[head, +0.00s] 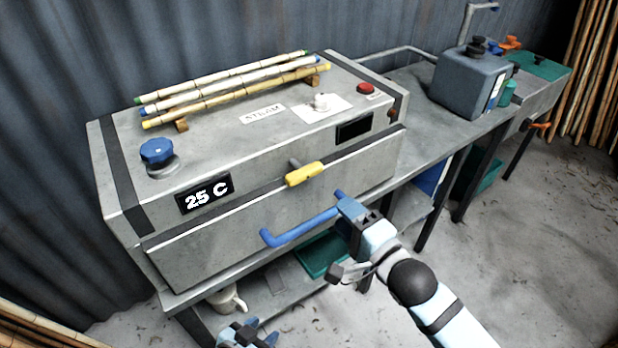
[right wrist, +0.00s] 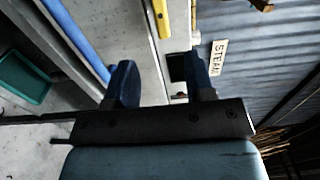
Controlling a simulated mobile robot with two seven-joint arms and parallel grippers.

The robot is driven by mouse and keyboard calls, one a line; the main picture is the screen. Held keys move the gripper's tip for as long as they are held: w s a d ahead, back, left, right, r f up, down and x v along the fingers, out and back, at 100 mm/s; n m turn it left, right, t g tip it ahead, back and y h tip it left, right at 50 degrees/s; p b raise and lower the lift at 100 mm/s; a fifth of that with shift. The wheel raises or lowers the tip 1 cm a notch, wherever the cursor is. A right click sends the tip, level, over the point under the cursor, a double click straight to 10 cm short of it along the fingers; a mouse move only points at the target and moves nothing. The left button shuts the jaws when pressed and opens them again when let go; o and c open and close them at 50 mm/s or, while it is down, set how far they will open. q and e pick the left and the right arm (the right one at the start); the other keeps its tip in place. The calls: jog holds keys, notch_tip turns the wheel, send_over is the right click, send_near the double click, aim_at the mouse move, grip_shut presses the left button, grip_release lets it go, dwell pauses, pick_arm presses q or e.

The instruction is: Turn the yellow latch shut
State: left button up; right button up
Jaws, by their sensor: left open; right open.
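The yellow latch (head: 304,174) sits at the top edge of the steam box's front door (head: 215,245), its bar lying roughly along that edge beside a grey stub. It also shows at the top of the right wrist view (right wrist: 161,18). My right gripper (head: 345,200) is in front of the door, by the right end of the blue door handle (head: 300,228), below and right of the latch. In the right wrist view its fingers (right wrist: 160,70) are apart with nothing between them. My left gripper (head: 248,335) is low at the bottom edge, open, away from the latch.
The steam box (head: 240,140) carries a blue knob (head: 157,152), a red button (head: 366,88), bamboo poles (head: 235,88) and a "25 C" display (head: 205,193). A grey jug (head: 470,80) stands on the bench at right. A green tray (head: 322,255) lies on the shelf below.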

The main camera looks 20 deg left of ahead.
aim_at(308, 177)
jog(key=p+x, duration=0.1)
jog(key=x, duration=1)
jog(key=shift+w, duration=0.15)
jog(key=shift+p+x, duration=0.3)
jog(key=shift+x, duration=0.5)
jog(key=shift+c, duration=0.2)
grip_shut()
